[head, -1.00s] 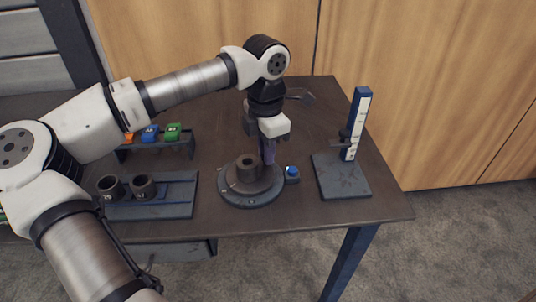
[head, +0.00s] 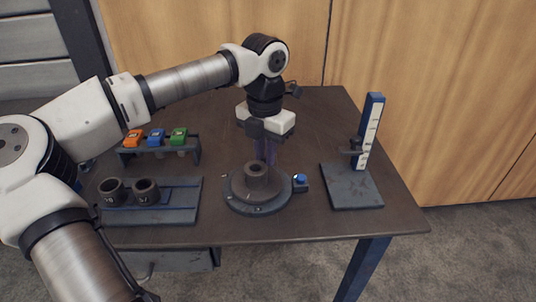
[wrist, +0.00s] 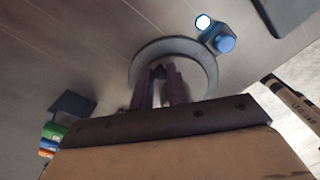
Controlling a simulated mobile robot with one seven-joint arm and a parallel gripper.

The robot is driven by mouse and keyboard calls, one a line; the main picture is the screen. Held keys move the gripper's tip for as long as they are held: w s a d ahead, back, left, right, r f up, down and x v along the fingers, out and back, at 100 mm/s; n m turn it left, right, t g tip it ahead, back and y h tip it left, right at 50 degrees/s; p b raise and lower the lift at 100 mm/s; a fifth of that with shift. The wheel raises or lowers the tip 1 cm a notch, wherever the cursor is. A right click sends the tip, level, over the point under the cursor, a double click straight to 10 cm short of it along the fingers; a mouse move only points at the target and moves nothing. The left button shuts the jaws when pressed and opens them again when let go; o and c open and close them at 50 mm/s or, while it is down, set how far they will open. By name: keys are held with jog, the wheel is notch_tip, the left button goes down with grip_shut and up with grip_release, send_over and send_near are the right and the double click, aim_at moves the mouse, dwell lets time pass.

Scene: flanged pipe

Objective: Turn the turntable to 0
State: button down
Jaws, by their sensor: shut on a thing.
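The turntable (head: 240,204) is a round dark disc at the table's front middle, with small light marks on its rim. A flanged pipe (head: 256,184) stands upright at its centre, its bore facing up. My gripper (head: 266,163) points down just behind the pipe and is shut on a dark part of the turntable. The pipe hides the fingertips in the head view, so I cannot tell which part is held. In the wrist view my two fingers (wrist: 162,84) reach into the turntable's ring (wrist: 206,66). I cannot read its angle.
A blue button box (head: 300,182) sits right of the turntable. A height gauge (head: 369,135) stands on a plate further right. Dark cups (head: 147,191) sit on a base at left, before a rack (head: 190,153) with orange, blue and green pieces.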

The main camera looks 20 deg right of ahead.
jog(key=shift+w+a+n+b, duration=0.25)
jog(key=shift+a+n+b, duration=0.2)
jog(key=shift+n, duration=0.7)
jog(key=shift+w+a+n+b, duration=0.2)
jog(key=shift+a+n+b, duration=0.2)
jog(key=shift+n, duration=0.75)
jog(key=c, duration=1.4)
grip_release()
jog(key=shift+o, duration=0.2)
notch_tip(320, 180, up, 14)
jog(key=shift+p, duration=0.45)
jog(key=shift+s+f, duration=0.1)
jog(key=shift+f, duration=0.05)
